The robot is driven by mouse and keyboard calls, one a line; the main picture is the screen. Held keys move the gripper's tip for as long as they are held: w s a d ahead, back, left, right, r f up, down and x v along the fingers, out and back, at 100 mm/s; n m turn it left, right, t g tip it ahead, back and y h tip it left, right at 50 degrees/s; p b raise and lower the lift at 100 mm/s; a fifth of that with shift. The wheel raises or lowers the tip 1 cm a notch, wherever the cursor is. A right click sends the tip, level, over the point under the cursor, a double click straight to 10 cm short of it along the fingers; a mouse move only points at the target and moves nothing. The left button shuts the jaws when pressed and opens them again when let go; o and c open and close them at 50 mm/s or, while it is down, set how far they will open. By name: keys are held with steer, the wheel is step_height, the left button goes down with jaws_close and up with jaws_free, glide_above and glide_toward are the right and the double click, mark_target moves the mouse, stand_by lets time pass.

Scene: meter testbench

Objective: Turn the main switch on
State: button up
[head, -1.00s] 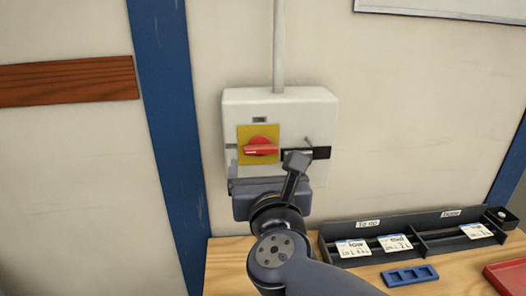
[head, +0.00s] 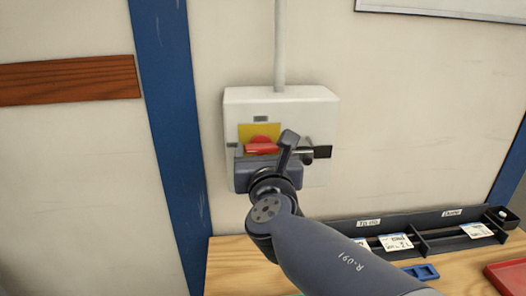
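The main switch is a red rotary handle (head: 261,148) on a yellow plate (head: 258,131), on the front of a white wall box (head: 315,103). The handle lies horizontal. My gripper (head: 266,168) is right in front of the box, just below the handle in the picture, and covers the lower part of the plate.
A grey conduit (head: 279,45) runs up from the box. Below on the wooden bench (head: 235,262) are a black tray with white cards (head: 430,222), a blue holder (head: 422,271) and a red tray (head: 508,277).

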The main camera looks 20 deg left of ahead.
steer(key=c, duration=0.6)
steer(key=shift+f+m+b, duration=0.1)
steer(key=shift+m+b, duration=0.2)
steer(key=shift+b, duration=0.1)
steer(key=m+b, duration=0.2)
steer(key=b, duration=0.1)
steer(key=shift+f+m, duration=0.15)
steer(key=shift+m, duration=0.15)
steer(key=m+b, duration=0.4)
steer(key=shift+w+d+m, duration=0.1)
steer(key=shift+d+m, duration=0.05)
steer(key=shift+m, duration=0.15)
steer(key=m+b, duration=0.4)
steer(key=m, duration=0.1)
steer(key=shift+f, duration=0.1)
steer(key=m+b, duration=0.4)
steer(key=m, duration=0.1)
